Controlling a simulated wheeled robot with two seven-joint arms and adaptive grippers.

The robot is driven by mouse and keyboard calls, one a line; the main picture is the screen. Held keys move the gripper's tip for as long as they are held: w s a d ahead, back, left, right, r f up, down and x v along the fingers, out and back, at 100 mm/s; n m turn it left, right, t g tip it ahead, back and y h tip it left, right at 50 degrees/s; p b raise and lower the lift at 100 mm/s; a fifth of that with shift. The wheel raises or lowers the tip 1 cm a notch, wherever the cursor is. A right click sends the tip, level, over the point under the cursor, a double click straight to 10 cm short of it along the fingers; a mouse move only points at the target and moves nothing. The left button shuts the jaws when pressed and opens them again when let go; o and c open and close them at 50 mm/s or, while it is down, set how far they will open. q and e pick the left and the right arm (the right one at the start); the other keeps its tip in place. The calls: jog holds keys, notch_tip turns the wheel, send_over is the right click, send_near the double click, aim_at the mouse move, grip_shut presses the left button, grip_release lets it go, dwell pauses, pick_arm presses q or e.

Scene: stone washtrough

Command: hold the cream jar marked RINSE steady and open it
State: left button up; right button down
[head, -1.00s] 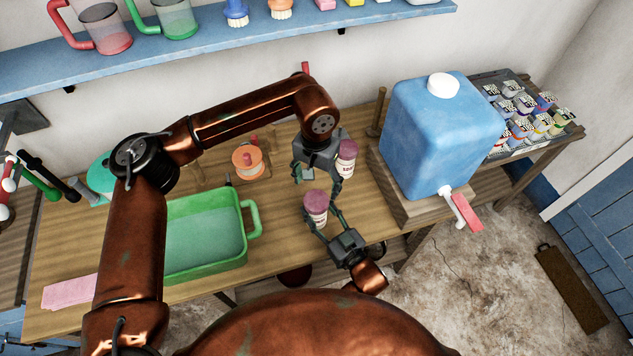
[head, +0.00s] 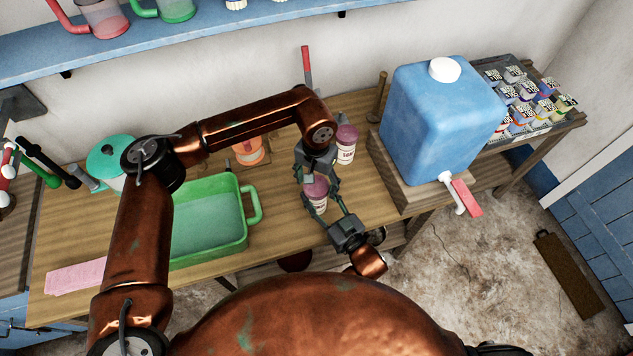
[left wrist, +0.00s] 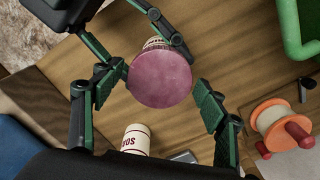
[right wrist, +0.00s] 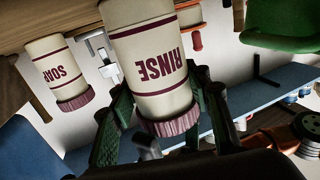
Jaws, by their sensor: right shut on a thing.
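The cream RINSE jar (right wrist: 158,68) has a ribbed mauve lid (left wrist: 160,79); its printed label shows in the right wrist view. In the head view the jar (head: 318,204) stands upright. My right gripper (head: 324,203) is shut on the jar's body from the front. My left gripper (head: 318,182) points down over the jar. In the left wrist view its fingers (left wrist: 157,88) are spread either side of the lid, with visible gaps. The lid is on the jar.
A similar cream SOAP jar (head: 345,146) stands close behind to the right. A green basin (head: 205,258) is at left, and a blue water container (head: 440,120) on a wooden block at right.

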pick_arm(q)
jog(key=c, duration=1.1)
jog(key=shift+o, duration=0.2)
jog(key=n, duration=2.2)
jog(key=shift+r, duration=0.1)
jog(key=n, duration=0.3)
jog(key=shift+n, duration=0.4)
jog(key=n, duration=1.5)
jog(key=shift+n, duration=0.4)
jog(key=n, duration=0.5)
jog(key=shift+w+n, duration=0.1)
jog(key=shift+n, duration=0.3)
jog(key=n, duration=0.6)
jog(key=shift+n, duration=0.3)
